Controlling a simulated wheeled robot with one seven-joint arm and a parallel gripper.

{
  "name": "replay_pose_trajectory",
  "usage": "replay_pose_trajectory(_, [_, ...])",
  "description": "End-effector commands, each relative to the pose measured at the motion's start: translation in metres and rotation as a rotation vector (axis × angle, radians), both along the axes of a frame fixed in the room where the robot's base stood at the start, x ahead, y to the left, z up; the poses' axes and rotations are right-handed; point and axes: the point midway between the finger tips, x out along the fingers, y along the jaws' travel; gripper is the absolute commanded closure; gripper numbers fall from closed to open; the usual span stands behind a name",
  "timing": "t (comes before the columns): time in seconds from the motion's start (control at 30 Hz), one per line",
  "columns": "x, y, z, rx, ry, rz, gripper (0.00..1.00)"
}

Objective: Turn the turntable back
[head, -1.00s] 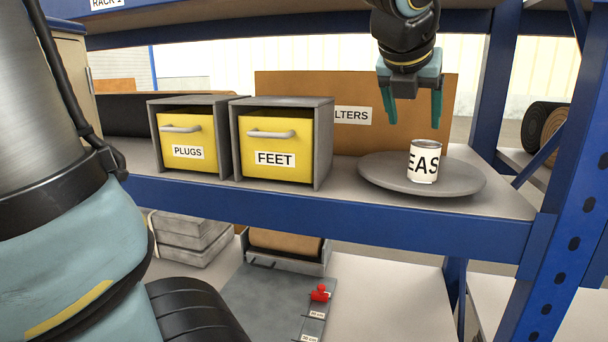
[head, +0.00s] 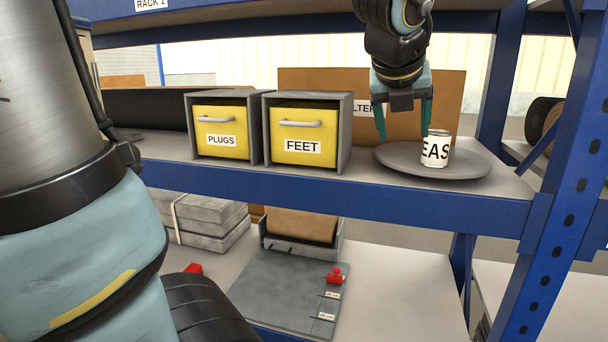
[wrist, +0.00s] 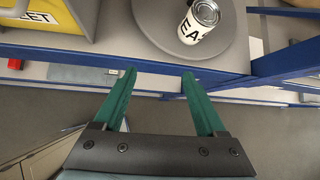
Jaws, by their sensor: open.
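The turntable (head: 395,160) is a round grey disc on the blue rack's shelf at the right. A white can (head: 435,149) with black letters "EAS" stands upright on it, right of its middle. In the wrist view the turntable (wrist: 155,25) and the can (wrist: 197,22) show at the top, beyond my fingertips. My gripper (head: 404,122) is open and empty, its green fingers pointing down above the turntable's left part in the head view. In the wrist view my gripper (wrist: 160,78) has a clear gap between its fingers. No contact with the can or turntable can be made out.
Two grey boxes with yellow drawers, PLUGS (head: 221,140) and FEET (head: 303,147), stand left of the turntable. A brown board (head: 447,100) stands behind. A blue upright (head: 569,170) is at the right. A grey plate with a red piece (head: 336,274) lies on the lower shelf.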

Motion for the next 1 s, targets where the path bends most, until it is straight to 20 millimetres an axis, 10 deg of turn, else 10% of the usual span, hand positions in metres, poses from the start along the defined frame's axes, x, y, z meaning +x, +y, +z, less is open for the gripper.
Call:
replay_pose_trajectory(0.37, [0.021, 0.051, -0.064, -0.249, 0.265, 0.568, 0.27])
replay_pose_trajectory(1.0, [-0.005, 0.216, -0.225, -1.101, 0.587, 2.615, 0.27])
